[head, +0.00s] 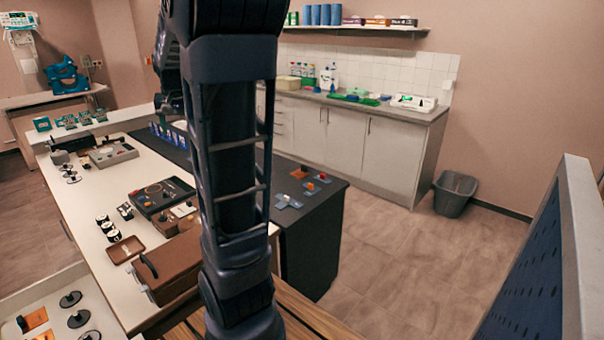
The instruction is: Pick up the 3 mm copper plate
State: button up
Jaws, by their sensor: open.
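A flat copper-orange plate (37,318) with a small black knob lies at the left end of a white surface at the bottom left. Its thickness is too small to read, so I cannot tell if it is the 3 mm one. Several small orange and blue-grey pieces (310,187) lie on the dark end of the long bench, too small to identify. My arm rises through the middle of the picture and hides part of the bench. My gripper is not in view.
Black discs with knobs (78,319) stand beside the orange plate. The white bench (80,200) holds a brown case (170,268), a brown tray (124,250) and instruments. A blue perforated panel (530,275) stands at the right. Open floor (420,260) lies between.

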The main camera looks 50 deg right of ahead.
jog(key=w+d+f+m+h, duration=0.1)
jog(key=w+d+f+m, duration=0.1)
jog(key=w+d, duration=0.5)
jog(key=w+d+f+m, duration=0.2)
jog(key=w+d, duration=0.1)
jog(key=d, duration=0.7)
jog(key=m+g+h, duration=0.3)
jog(key=m+g, duration=0.1)
jog(key=m, duration=0.5)
send_over(303, 167)
jog(key=a, duration=0.4)
notch_tip(303, 167, down, 30)
jog(key=x, duration=1)
jog(key=shift+a, duration=0.2)
